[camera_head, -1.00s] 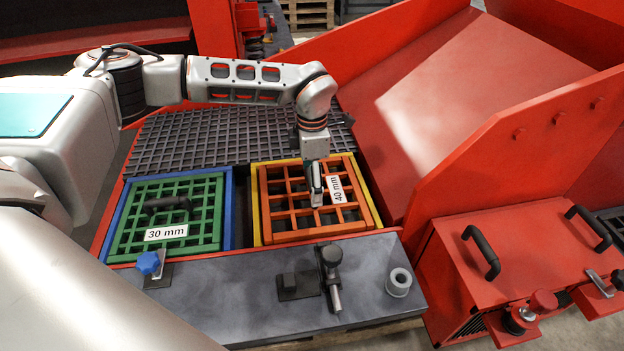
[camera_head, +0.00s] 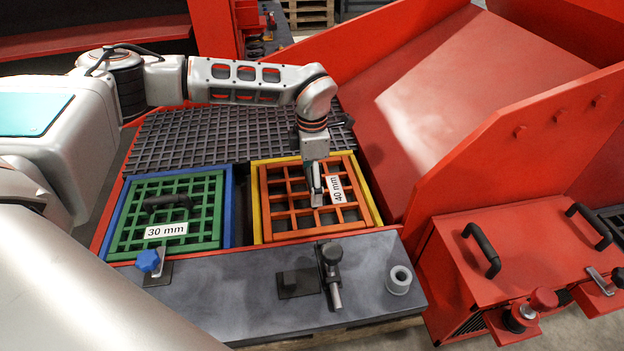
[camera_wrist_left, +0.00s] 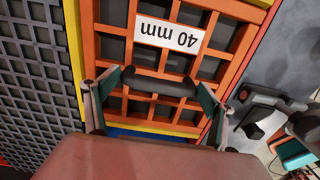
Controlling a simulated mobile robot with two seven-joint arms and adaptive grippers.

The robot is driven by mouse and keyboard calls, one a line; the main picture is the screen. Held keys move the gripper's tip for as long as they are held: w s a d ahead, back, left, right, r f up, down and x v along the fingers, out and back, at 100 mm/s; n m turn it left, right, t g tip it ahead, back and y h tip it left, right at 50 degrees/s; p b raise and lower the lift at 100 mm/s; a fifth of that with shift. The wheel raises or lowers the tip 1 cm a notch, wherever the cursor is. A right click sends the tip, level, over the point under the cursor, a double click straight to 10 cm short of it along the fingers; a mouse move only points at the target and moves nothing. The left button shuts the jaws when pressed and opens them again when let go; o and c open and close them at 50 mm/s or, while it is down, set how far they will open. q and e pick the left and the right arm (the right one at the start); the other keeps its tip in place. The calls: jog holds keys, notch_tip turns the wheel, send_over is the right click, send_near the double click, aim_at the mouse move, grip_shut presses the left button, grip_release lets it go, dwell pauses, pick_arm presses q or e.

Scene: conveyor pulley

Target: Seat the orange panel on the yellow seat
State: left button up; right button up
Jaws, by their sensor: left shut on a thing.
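The orange panel (camera_head: 291,222), a square grid with a "40 mm" label, lies within the outline of the yellow seat (camera_head: 257,205). Yellow rim shows along its left, far and right sides. I cannot tell if the panel is fully down in the seat. My left gripper (camera_head: 317,198) points down at the panel's middle. In the left wrist view its fingers (camera_wrist_left: 158,95) stand at both ends of the panel's dark handle (camera_wrist_left: 155,84) and are shut on it. That view also shows the orange panel (camera_wrist_left: 112,48) and yellow rim (camera_wrist_left: 74,50). My right gripper is out of view.
A green panel (camera_head: 207,183) labelled "30 mm" sits in a blue frame (camera_head: 229,200) to the left. A dark grate (camera_head: 200,135) lies behind. A grey ledge in front carries a blue knob (camera_head: 148,261), a black clamp (camera_head: 331,265) and a grey ring (camera_head: 399,279). A red chute wall rises at right.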

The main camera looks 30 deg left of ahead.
pick_arm(q)
jog(key=shift+r, duration=0.1)
jog(key=o, duration=2)
jog(key=shift+o, duration=0.2)
jog(key=shift+s, duration=0.1)
notch_tip(320, 180, up, 12)
jog(key=shift+d, duration=0.1)
